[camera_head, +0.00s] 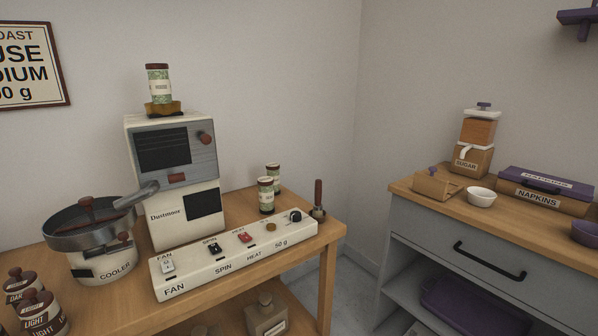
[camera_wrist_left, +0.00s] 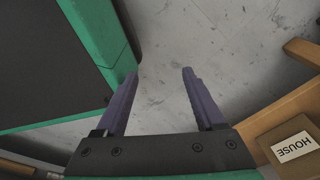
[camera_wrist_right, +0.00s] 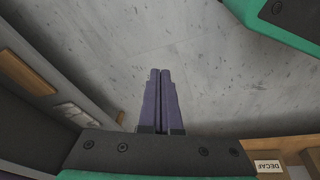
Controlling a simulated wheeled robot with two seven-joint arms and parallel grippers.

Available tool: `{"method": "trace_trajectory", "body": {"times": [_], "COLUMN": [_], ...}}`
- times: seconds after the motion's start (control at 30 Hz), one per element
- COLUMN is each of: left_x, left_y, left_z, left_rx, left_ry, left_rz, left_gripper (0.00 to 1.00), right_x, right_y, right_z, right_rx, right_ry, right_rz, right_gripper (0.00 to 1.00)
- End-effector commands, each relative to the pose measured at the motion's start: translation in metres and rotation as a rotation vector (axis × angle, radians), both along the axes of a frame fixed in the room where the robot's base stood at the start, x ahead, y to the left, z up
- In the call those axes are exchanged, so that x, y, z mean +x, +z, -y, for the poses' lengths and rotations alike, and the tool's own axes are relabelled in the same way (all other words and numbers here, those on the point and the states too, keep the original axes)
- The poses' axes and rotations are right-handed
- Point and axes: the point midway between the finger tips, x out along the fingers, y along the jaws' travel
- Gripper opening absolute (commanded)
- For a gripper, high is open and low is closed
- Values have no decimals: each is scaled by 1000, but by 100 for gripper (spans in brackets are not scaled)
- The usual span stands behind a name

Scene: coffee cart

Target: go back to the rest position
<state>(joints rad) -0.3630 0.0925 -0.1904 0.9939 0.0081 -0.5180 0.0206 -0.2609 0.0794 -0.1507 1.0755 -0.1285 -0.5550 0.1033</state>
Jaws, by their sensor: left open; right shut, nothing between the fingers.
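My left gripper (camera_wrist_left: 160,90) shows in the left wrist view with its two purple fingers spread apart, empty, above the grey floor. My right gripper (camera_wrist_right: 160,85) shows in the right wrist view with its purple fingers together and nothing between them, also above the floor. Neither gripper nor arm is in the head view.
A wooden table (camera_head: 238,292) bears a Dustmoor machine (camera_head: 152,207), a cooler (camera_head: 100,265) and a switch panel (camera_head: 200,272). A grey cabinet (camera_head: 480,245) stands at right. A box labelled HOUSE (camera_wrist_left: 290,145) is close to my left gripper; a DECAF label (camera_wrist_right: 268,166) shows near my right. Floor below both grippers is clear.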

Motion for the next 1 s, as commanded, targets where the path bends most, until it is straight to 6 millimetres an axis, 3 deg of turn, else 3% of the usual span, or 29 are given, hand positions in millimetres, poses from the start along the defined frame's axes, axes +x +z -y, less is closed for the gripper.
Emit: {"method": "trace_trajectory", "body": {"times": [0.03,0.1,0.23,0.3,0.7,1.0], "left_x": [0,0,-1,-10,-60,-67], "left_y": [0,0,4,36,145,147], "left_z": [0,0,0,-2,-13,-14], "left_rx": [0,0,0,2,7,7], "left_ry": [0,0,0,-4,-28,-31], "left_rz": [0,0,-1,-6,-12,-11], "left_gripper": [71,71,71,71,71,71], "right_x": [-26,-59,-117,-118,-167,-174], "right_y": [-11,-24,-37,-3,106,108], "right_z": [-3,-7,-14,-12,-1,0], "right_rx": [15,35,69,65,56,57], "right_ry": [6,13,22,24,47,50], "right_rz": [-43,-95,-180,-172,-180,-178], "right_gripper": [0,0,0,0,0,0]}}
